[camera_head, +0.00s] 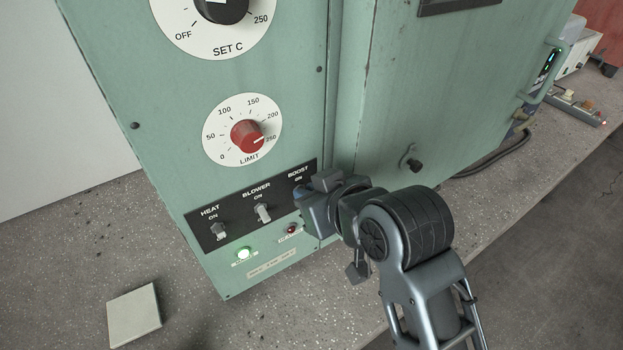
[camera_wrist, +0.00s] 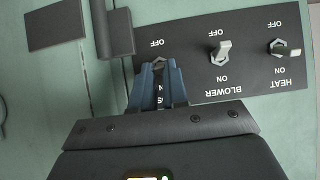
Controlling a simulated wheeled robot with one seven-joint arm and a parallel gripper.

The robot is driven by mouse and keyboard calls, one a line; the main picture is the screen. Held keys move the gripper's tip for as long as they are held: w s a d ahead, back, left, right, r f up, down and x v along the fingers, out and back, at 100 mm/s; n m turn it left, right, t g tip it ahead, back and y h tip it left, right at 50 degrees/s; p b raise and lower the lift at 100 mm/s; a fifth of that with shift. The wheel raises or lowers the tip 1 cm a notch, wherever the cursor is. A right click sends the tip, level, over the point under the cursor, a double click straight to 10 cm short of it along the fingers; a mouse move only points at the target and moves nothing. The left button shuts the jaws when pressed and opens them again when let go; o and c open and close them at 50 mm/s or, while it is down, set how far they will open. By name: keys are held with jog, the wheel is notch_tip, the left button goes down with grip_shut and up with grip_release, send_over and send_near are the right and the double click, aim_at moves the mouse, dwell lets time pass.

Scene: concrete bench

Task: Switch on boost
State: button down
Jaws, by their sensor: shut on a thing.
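The green cabinet carries a black switch panel (camera_head: 236,219) with toggles labelled HEAT, BLOWER and BOOST. The BOOST label (camera_head: 298,173) shows beside my gripper in the head view, but its toggle is hidden there. In the wrist view the panel is upside down, and the boost switch (camera_wrist: 158,62) shows its mount at the tips of my fingers. My gripper (camera_head: 301,203) is at the panel's right end; in the wrist view its blue fingers (camera_wrist: 158,84) are closed around the boost lever. The lever's tilt cannot be told.
The blower toggle (camera_head: 263,213) and heat toggle (camera_head: 219,231) sit left of my gripper. A red LIMIT knob (camera_head: 247,136) is above. A pale square block (camera_head: 134,315) lies on the bench.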

jog(key=shift+w+a+r+g+h+p, duration=0.1)
jog(key=shift+r+g+h+p, duration=0.1)
jog(key=shift+g+h+p, duration=0.25)
dwell(0.4)
jog(key=c, duration=1.1)
grip_release()
jog(key=shift+c, duration=0.2)
jog(key=v, duration=0.7)
jog(key=shift+s+d+r+b, duration=0.2)
jog(key=shift+s+d+b, duration=0.05)
jog(key=shift+b, duration=0.05)
